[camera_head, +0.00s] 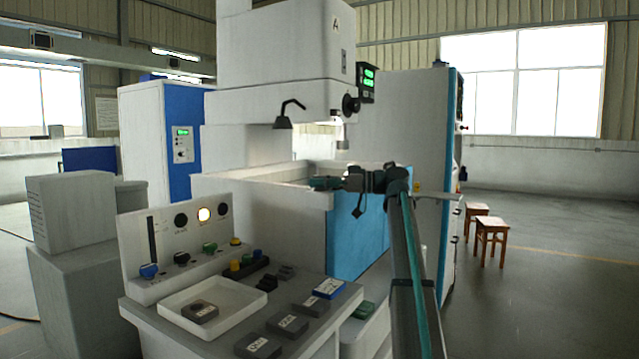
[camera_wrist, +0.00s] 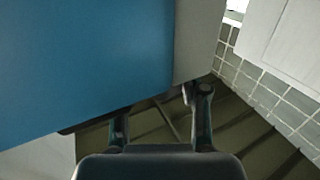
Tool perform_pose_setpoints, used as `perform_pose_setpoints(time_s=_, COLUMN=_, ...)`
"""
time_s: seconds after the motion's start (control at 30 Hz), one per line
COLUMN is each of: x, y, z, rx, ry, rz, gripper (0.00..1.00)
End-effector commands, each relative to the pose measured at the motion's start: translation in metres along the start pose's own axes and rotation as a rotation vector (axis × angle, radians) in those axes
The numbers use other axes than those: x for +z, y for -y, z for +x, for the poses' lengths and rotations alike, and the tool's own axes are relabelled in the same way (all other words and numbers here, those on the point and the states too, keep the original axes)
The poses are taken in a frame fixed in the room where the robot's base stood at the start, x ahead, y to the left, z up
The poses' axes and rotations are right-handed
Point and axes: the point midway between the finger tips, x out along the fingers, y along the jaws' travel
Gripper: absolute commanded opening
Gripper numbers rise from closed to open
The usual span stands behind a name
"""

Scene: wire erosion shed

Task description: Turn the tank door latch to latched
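The tank door is a blue panel (camera_head: 350,243) on the front of the machine's white tank. In the wrist view a large blue panel (camera_wrist: 80,65), apparently the tank door, fills the upper left. I cannot make out the latch or its setting in either view. My gripper (camera_wrist: 158,110) shows two dark fingers spread apart, with nothing clearly held between them. The left finger's end meets the panel's lower edge in the picture; contact is unclear. In the head view my dark wrist and gripper are at the tank's upper front edge, with the fingers hard to make out.
A control console (camera_head: 180,240) with knobs, a white tray (camera_head: 240,297) and several labelled blocks stands in front of the tank. A tall cabinet (camera_head: 405,130) is behind my arm. Two wooden stools (camera_head: 491,235) stand at right, with open floor beyond.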

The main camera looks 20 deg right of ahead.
Motion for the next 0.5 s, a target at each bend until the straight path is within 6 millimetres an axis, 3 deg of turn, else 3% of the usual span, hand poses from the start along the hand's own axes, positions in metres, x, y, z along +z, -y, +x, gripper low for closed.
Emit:
perform_pose_setpoints(time_s=0.03, x=-0.0002, y=0.0, z=0.0002, rx=0.0, ry=0.0, rz=0.0, gripper=0.55)
perform_pose_setpoints(time_s=0.13, x=0.0, y=0.0, z=0.0001, rx=0.0, ry=0.0, rz=0.0, gripper=0.68)
perform_pose_setpoints(time_s=0.5, x=0.0002, y=-0.0003, z=-0.004, rx=0.001, ry=0.001, rz=0.0, gripper=0.68)
